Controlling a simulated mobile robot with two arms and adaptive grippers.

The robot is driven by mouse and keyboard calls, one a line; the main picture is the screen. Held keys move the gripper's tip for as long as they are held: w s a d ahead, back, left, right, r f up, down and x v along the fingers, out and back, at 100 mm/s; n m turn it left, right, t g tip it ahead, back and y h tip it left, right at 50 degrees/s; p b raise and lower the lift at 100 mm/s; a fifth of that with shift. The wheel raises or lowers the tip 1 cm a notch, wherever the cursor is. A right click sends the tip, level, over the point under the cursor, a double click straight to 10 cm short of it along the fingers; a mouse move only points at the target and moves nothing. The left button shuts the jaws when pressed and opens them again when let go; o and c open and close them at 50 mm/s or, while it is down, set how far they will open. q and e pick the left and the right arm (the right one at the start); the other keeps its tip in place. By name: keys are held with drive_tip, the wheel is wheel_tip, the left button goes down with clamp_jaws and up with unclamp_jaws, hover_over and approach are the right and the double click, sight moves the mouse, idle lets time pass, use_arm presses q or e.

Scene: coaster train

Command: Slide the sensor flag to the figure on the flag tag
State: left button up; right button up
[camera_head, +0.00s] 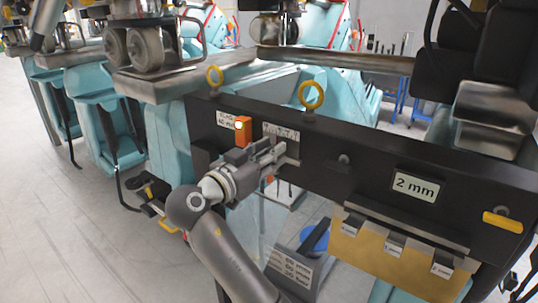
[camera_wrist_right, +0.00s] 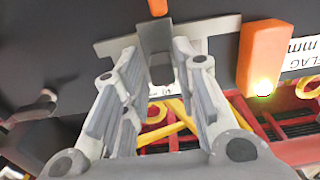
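The sensor flag appears to be the grey metal plate with a tab (camera_wrist_right: 157,72) on the face of the dark beam (camera_head: 385,160). In the right wrist view the tab sits between the fingertips of my right gripper (camera_wrist_right: 160,60), which seem to touch it on both sides. In the head view my right gripper (camera_head: 277,155) is at the beam and hides much of the plate. The flag tag (camera_head: 227,120) is a white label; its figure is too small to read surely. A white scale (camera_head: 281,133) is partly covered. My left gripper is out of view.
An orange sensor block (camera_head: 242,130) with a lit spot stands between tag and scale; it is right of my fingers in the wrist view (camera_wrist_right: 262,55). Yellow rings (camera_head: 311,95) rise from the beam. A "2 mm" sign (camera_head: 416,186) and brass plate (camera_head: 390,262) are to the right.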

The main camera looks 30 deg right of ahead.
drive_tip(key=shift+o, duration=0.5)
drive_tip(key=v, duration=0.7)
drive_tip(key=shift+a, duration=0.2)
drive_tip(key=shift+f, duration=0.1)
